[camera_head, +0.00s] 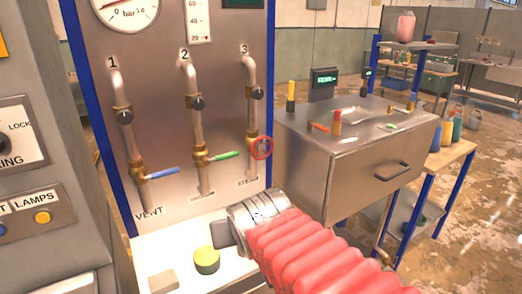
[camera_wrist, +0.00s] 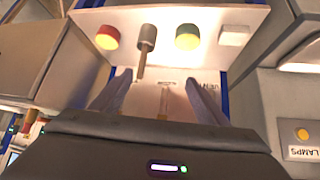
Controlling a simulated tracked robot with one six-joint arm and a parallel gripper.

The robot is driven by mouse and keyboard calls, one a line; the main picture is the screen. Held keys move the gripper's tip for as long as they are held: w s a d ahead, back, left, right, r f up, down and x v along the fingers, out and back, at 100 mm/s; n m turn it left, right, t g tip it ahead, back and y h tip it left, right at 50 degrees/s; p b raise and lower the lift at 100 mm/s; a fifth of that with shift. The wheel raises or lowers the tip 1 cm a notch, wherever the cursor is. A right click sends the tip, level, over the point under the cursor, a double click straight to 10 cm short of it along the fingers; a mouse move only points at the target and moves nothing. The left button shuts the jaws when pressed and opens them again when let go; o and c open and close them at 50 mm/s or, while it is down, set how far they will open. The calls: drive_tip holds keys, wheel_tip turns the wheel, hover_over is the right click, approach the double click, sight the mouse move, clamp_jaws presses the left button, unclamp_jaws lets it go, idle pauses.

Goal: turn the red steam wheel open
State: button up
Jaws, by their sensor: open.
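The red steam wheel (camera_head: 262,148) is a small ring on the third pipe, above the STEAM label, in the head view. I cannot make it out in the wrist view. My gripper shows in the wrist view (camera_wrist: 157,100), with its two fingers spread apart and nothing between them. A pipe end on the panel shows in the gap beyond the fingers. In the head view my arm with red bellows reaches in below the wheel, apart from it. The fingertips cannot be made out clearly there.
A blue lever (camera_head: 162,173) and a green lever (camera_head: 225,155) sit on pipes 1 and 2. A ledge below the panel bears a green button (camera_head: 207,260) and a red button (camera_wrist: 107,37). A metal cabinet (camera_head: 350,160) stands right of the panel.

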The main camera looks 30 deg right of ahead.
drive_tip(key=o, duration=0.5)
drive_tip(key=w+d+r+m+t, duration=0.1)
drive_tip(key=w+d, duration=0.3)
drive_tip(key=d, duration=0.1)
drive_tip(key=w+d+r+m+t+h, duration=0.1)
drive_tip(key=w+d+t, duration=0.1)
drive_tip(key=w+d, duration=0.2)
drive_tip(key=w+d+r+m+t+h, duration=0.1)
drive_tip(key=w+d, duration=0.3)
drive_tip(key=d, duration=0.3)
drive_tip(key=shift+r+m+t, duration=0.3)
drive_tip(key=shift+t, duration=0.1)
drive_tip(key=m+t+y, duration=0.1)
drive_tip(key=t+y, duration=0.1)
drive_tip(key=t, duration=0.2)
approach(263, 149)
drive_tip(key=s, duration=0.3)
drive_tip(key=shift+s+d+f+m+t+y, duration=0.25)
drive_tip(key=shift+f+t+y, duration=0.2)
drive_tip(key=shift+y, duration=0.35)
drive_tip(key=shift+w, duration=0.15)
drive_tip(key=w, duration=1.3)
drive_tip(key=shift+w+d+r, duration=0.1)
drive_tip(key=shift+w+d, duration=0.25)
drive_tip(key=shift+d, duration=0.05)
drive_tip(key=c, duration=1.1)
